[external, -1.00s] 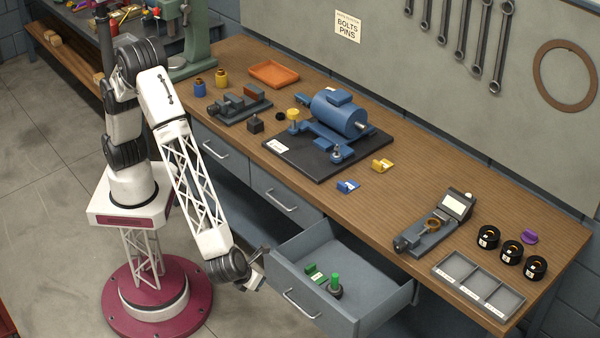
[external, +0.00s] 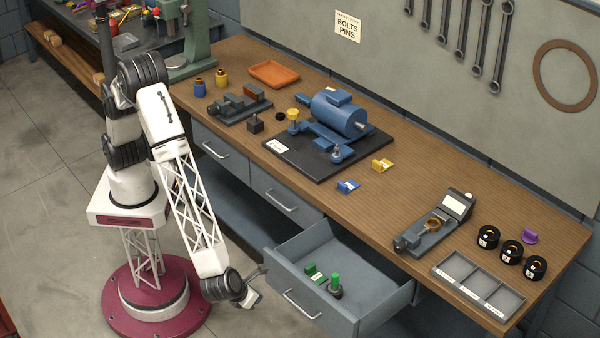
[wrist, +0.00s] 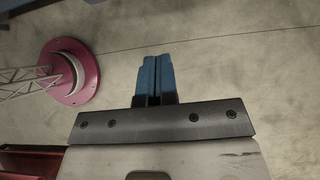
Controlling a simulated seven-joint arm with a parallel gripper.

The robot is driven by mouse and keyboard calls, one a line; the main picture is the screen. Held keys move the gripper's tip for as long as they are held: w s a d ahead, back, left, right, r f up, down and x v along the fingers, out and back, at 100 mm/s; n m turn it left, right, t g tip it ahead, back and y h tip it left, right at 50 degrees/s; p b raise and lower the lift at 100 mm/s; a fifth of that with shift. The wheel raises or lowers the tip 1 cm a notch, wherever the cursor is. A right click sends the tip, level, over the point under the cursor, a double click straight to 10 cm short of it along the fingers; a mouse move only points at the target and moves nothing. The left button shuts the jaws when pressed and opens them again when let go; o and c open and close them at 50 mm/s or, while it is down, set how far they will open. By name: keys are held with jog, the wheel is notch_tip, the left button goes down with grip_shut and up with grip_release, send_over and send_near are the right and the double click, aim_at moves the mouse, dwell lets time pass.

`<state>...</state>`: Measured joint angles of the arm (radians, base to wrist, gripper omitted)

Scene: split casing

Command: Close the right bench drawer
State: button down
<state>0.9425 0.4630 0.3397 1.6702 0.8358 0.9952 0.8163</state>
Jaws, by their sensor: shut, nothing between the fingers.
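The right bench drawer (external: 318,318) is pulled open at the front of the workbench, showing its inside. The drawer is not in the wrist view.
Two other drawers (external: 218,150) and (external: 280,195) to the left are shut. The bench top (external: 390,210) above holds a blue motor on a black plate (external: 325,150), a grey fixture (external: 435,232) and a compartment tray (external: 478,285). Open floor (external: 50,230) lies around my base.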

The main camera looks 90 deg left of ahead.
jog(key=w+a+r+x, duration=0.1)
jog(key=x, duration=1)
jog(key=shift+w+a, duration=0.25)
jog(key=shift+a, duration=0.1)
jog(key=shift+w+a, duration=0.1)
jog(key=w+a, duration=2)
jog(key=shift+a, duration=0.15)
dwell(0.5)
